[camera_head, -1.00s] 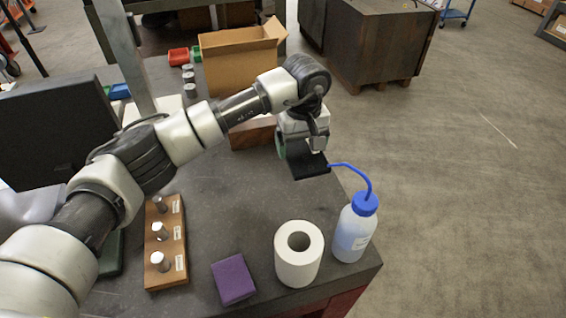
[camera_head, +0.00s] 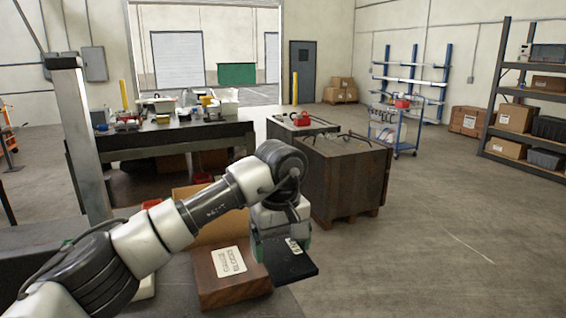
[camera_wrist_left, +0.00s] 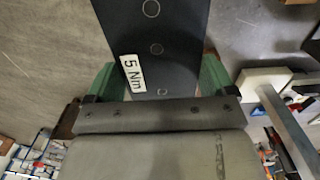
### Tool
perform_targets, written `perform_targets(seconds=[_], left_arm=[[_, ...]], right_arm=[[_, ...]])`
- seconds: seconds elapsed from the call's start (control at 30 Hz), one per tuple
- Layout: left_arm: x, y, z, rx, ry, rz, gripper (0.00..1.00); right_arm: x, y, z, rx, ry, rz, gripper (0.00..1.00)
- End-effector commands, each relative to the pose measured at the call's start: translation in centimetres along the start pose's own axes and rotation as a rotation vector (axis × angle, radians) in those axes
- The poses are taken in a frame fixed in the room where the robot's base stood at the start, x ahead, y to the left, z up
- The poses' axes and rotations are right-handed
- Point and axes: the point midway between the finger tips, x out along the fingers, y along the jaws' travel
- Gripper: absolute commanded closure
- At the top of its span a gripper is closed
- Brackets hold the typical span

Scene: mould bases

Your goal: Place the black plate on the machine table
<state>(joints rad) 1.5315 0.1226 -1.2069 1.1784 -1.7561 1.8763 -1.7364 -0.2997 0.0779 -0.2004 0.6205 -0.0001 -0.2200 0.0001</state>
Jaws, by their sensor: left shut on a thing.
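My left gripper (camera_head: 274,250) is shut on the black plate (camera_head: 290,266), which juts out from it toward the lower right, held in the air. In the left wrist view the black plate (camera_wrist_left: 160,30) lies between the green fingers and bears a white "5 Nm" label and a column of round marks. No machine table that I can identify for certain is in the head view. My right gripper is not in view.
A wooden block with a white label (camera_head: 218,288) and a cardboard box (camera_head: 205,222) lie beside the gripper on the near bench. Dark pallet crates (camera_head: 345,178) stand ahead. A cluttered workbench (camera_head: 165,138) is behind left. Floor at right is clear.

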Motion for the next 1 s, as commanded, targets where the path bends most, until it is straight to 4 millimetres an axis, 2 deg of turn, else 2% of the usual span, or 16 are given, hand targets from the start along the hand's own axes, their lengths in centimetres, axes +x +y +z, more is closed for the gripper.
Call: perform_targets(seconds=[0.03,0.27,0.47,0.67,0.8,1.0], left_arm=[[1.6,-1.0,-0.2,0.004,-0.007,-0.007,0.59],[5.3,-4.5,-0.4,0.055,-0.002,0.001,0.59],[9.7,-9.2,0.6,0.121,0.004,0.004,0.59],[14.0,-14.4,2.8,0.200,0.006,0.003,0.59],[16.4,-18.1,5.1,0.259,0.005,-0.001,0.59],[18.7,-22.2,8.5,0.334,0.000,-0.005,0.59]], right_arm=[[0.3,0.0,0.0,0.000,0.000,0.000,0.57],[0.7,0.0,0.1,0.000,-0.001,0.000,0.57],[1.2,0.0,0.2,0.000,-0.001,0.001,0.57],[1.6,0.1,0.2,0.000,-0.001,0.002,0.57],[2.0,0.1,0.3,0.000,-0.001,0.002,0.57],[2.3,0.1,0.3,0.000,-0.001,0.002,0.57]])
